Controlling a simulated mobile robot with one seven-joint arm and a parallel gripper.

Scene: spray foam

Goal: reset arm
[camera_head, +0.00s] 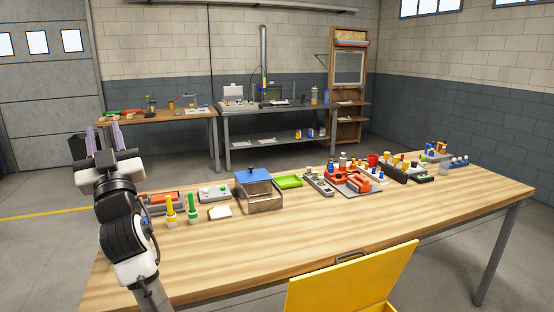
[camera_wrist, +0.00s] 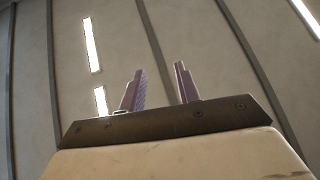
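My gripper (camera_head: 104,140) is raised at the left of the head view, above the left end of the wooden table (camera_head: 230,255). Its two purple fingers point upward and stand apart with nothing between them. The wrist view shows the same open fingers of my gripper (camera_wrist: 161,90) against the ceiling and its light strips. The gripper touches no object.
On the table are green and yellow screwdriver-like tools (camera_head: 193,208), a metal box with a blue lid (camera_head: 258,190), a green tray (camera_head: 288,181) and a red fixture (camera_head: 352,183). A yellow box lid (camera_head: 350,280) stands at the front edge. The table's front strip is clear.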

